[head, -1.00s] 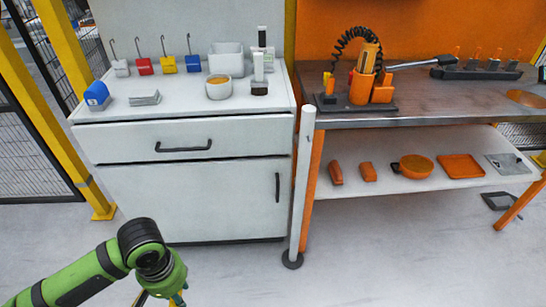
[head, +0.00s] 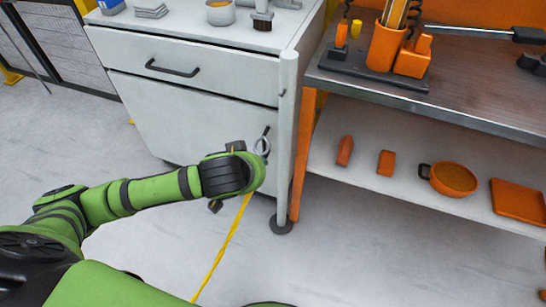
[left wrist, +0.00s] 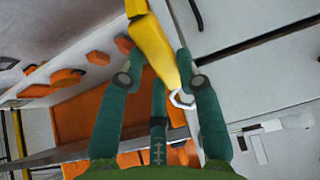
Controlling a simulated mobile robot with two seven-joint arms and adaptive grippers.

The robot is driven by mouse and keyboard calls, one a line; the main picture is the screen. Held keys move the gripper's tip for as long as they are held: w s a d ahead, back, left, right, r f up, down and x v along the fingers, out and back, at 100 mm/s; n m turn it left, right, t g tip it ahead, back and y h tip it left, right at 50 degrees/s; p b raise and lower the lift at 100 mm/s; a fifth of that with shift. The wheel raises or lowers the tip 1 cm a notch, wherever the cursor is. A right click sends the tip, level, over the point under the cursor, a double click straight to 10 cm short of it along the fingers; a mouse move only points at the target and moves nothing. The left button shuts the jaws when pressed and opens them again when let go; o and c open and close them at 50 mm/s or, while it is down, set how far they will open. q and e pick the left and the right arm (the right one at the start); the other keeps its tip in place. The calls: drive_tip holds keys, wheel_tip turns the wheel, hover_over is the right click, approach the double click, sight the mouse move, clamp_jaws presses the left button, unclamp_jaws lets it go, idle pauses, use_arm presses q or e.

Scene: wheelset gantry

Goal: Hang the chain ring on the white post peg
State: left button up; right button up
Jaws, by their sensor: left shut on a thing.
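The white post (head: 287,130) stands upright at the cabinet's front right corner on a dark round foot. A small dark mark shows near its upper part; I cannot make out the peg clearly. My left gripper (head: 240,172) is in front of the cabinet door, left of the post. In the left wrist view its green fingers (left wrist: 160,62) are closed around the yellow chain (left wrist: 152,45). My right gripper is out of view.
The white cabinet (head: 190,115) with dark handles stands behind the gripper. Right of the post is an orange workbench with a lower shelf (head: 400,205) holding orange parts and a pan (head: 452,178). The floor (head: 345,260) in front is clear.

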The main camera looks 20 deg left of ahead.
sight(266, 152)
use_arm(q)
drive_tip(key=w+t+b, duration=0.1)
drive_tip(key=t, duration=0.1)
drive_tip(key=r+t+b, duration=0.1)
drive_tip(key=t+b, duration=0.1)
drive_tip(key=w+r+t+b, duration=0.1)
drive_tip(key=shift+w+d+r+t+b, duration=0.2)
drive_tip(key=shift+w+d+t+b, duration=0.1)
drive_tip(key=shift+d+t+b, duration=0.1)
drive_tip(key=r+b, duration=0.1)
drive_tip(key=w+r+t+b, duration=0.1)
drive_tip(key=r+t+b, duration=0.1)
drive_tip(key=shift+w+d+r+m+h, duration=0.15)
drive_tip(key=shift+w+r+m+h, duration=0.15)
drive_tip(key=shift+h, duration=0.1)
drive_tip(key=b+x, duration=0.3)
drive_tip(key=x, duration=0.5)
drive_tip(key=shift+w+f+b, duration=0.3)
drive_tip(key=shift+f+b, duration=0.05)
drive_tip(key=shift+f, duration=0.15)
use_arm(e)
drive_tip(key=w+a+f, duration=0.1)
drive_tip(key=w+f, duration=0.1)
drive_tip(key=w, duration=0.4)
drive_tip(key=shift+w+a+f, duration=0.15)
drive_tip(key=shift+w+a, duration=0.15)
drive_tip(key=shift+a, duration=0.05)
use_arm(q)
drive_tip(key=o, duration=1.2)
